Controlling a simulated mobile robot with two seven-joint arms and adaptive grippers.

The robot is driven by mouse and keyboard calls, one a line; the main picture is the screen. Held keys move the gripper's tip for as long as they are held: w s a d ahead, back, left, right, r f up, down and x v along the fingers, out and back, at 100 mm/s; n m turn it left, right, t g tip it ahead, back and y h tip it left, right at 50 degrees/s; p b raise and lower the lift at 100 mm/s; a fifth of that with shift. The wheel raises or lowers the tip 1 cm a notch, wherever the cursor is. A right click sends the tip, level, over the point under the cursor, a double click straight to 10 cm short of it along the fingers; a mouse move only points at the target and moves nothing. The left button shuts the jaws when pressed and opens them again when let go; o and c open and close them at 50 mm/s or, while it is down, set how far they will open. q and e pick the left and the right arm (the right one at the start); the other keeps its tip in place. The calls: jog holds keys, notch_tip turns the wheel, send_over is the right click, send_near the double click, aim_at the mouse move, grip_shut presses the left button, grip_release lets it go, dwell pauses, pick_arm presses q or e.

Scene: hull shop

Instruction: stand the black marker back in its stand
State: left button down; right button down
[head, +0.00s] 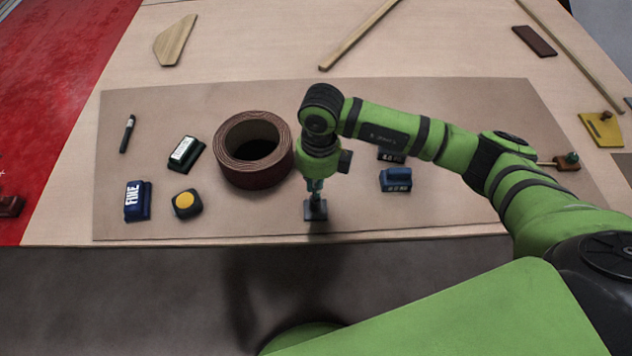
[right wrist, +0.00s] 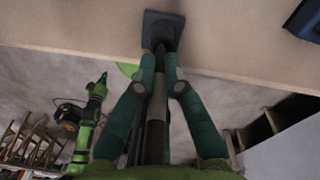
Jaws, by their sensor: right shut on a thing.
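My right gripper (head: 315,184) is over the front of the brown mat, its fingers pointing down. In the right wrist view its two teal fingers (right wrist: 160,82) are shut on the black marker (right wrist: 156,110), a slim dark rod running between them. The marker's far end meets the marker stand (right wrist: 165,22), a small dark block with a square base. The stand (head: 315,211) stands on the mat near its front edge, right below the fingers. I cannot tell whether the marker's end is inside the stand or just above it. My left gripper does not show in the head view.
A brown roll (head: 252,160) stands close left of the gripper. Another dark pen (head: 127,134) lies farther left, near a dark green block (head: 185,154), a blue FINE block (head: 137,201) and a yellow-topped tape measure (head: 187,203). A blue block (head: 396,179) lies to the right.

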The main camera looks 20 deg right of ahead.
jog(key=shift+f+b, duration=1)
jog(key=shift+b, duration=0.45)
dwell(2.4)
jog(key=c, duration=1.2)
grip_release()
jog(key=shift+c, duration=0.2)
jog(key=shift+r, duration=0.2)
notch_tip(320, 180, up, 12)
jog(key=shift+w+d+f, duration=0.15)
jog(key=shift+d+f, duration=0.05)
jog(key=shift+d, duration=0.1)
jog(key=shift+a, duration=0.1)
